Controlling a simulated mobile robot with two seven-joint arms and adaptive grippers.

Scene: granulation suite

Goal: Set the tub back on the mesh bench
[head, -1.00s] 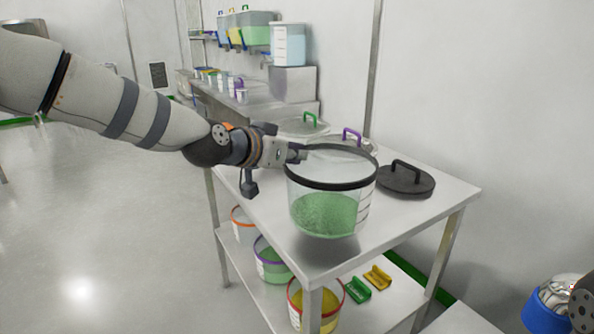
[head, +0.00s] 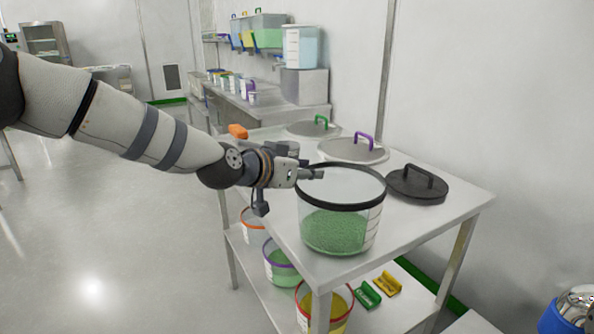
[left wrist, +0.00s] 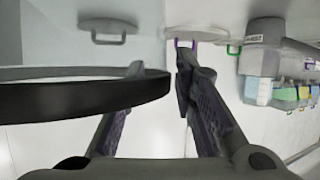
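The tub (head: 341,235) is clear with a black rim and holds green granules. It stands upright at the near corner of the mesh bench (head: 420,228), its base seemingly on the top. My left gripper (head: 314,169) is at the tub's left-back rim, one finger over the inside and one outside. In the left wrist view, which is upside down, the black rim (left wrist: 85,95) passes in front of one finger. A gap shows between the fingertips (left wrist: 160,75), so the gripper looks open around the rim. My right gripper is not in view.
A black lid (head: 417,188) lies right of the tub. Lids with purple (head: 352,152) and green handles lie behind it. The lower shelf holds several tubs and green and yellow scoops (head: 388,284). A wall stands behind the bench. A blue container (head: 562,318) is at bottom right.

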